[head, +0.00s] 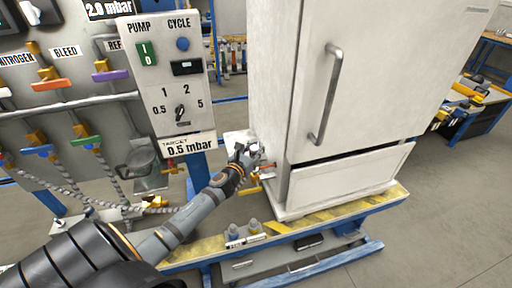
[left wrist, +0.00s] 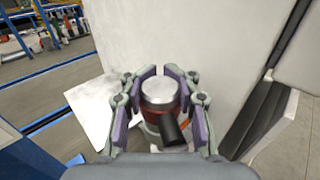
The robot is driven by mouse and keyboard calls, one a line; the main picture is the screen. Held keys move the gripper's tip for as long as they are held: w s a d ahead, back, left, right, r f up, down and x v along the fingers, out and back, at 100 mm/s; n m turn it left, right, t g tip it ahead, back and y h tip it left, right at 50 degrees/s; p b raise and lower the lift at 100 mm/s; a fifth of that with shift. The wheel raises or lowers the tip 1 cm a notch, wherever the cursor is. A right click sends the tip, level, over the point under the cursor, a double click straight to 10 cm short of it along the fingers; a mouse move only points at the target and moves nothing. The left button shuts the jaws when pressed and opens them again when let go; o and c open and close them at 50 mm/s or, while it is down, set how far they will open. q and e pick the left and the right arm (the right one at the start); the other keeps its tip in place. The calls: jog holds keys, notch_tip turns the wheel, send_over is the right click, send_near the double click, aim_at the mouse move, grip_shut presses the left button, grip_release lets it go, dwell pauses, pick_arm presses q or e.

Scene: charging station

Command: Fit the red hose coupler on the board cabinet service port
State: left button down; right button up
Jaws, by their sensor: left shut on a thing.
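My left gripper (head: 245,155) is at the lower left side of the white cabinet (head: 283,75). In the left wrist view its two purple-padded fingers are shut around the hose coupler (left wrist: 160,92), a silver cylinder with a red band and a dark stub pointing down to the right. In the head view the coupler is mostly hidden by the gripper. The cabinet's pale side wall (left wrist: 225,45) lies behind the coupler. I cannot make out the service port, nor tell whether the coupler touches it. My right gripper is not in view.
A pump and cycle panel (head: 172,85) with a manifold of coloured valves and hanging hoses stands at the left. The cabinet rests on a blue bench with a yellow-striped edge (head: 345,208). Small bottles (head: 233,232) stand at its front. Open floor (head: 440,215) lies at the right.

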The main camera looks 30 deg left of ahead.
pick_arm(q)
jog(key=shift+f+b, duration=1.8)
jog(key=shift+f, duration=0.25)
jog(key=c, duration=0.9)
grip_release()
jog(key=shift+r, duration=0.1)
jog(key=shift+o, duration=0.2)
jog(key=shift+s, duration=0.15)
jog(key=s+d, duration=0.1)
jog(key=s, duration=1)
jog(key=shift+s+r, duration=0.25)
jog(key=shift+s, duration=0.1)
